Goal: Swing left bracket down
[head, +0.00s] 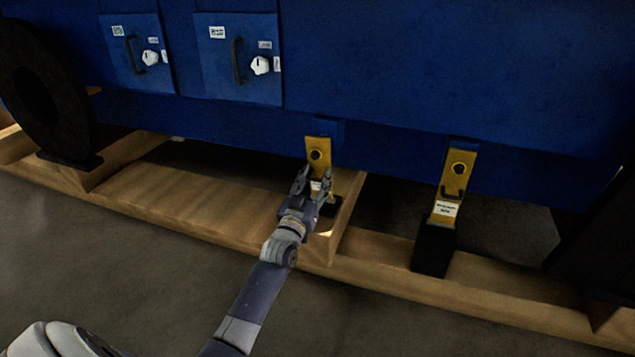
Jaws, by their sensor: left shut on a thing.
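The left bracket (318,150) is a yellow plate with a dark round hole, standing upright against the lower edge of the blue engine block (420,70). My left gripper (316,176) is at the lower part of this bracket, its fingers on either side, shut on it. The gripper hides most of the bracket's lower end and part of its white label. A second yellow bracket (459,166), with a dark hole, a dark handle and a white label, stands upright to the right above a black block (434,248). My right gripper is not in view.
A wooden frame (190,203) runs along the floor under the block. Two blue panels with dark handles and white knobs, including one panel (238,85), are at the upper left. A black wheel (42,95) stands at the left. Bare floor lies in front.

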